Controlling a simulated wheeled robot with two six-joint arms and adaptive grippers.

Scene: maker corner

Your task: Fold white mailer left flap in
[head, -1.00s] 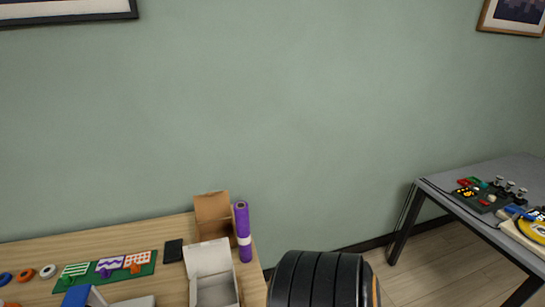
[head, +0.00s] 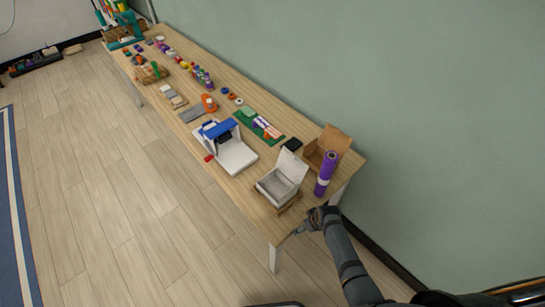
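The white mailer (head: 291,168) stands near the right end of the long wooden table, its lid raised at the back and its grey inside showing. Something brown lies under it. Its side flaps are too small to make out. My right gripper (head: 302,229) is at the table's right front corner, a little in front of and to the right of the mailer, apart from it. Its fingers are small and dark, and I cannot tell whether they are open. My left gripper is not in view.
A purple roll (head: 326,170) stands upright right of the mailer, before an open brown cardboard box (head: 336,141). A black flat item (head: 292,145) lies behind the mailer. A white-and-blue machine (head: 237,157) stands to its left. Floor (head: 150,230) in front is clear.

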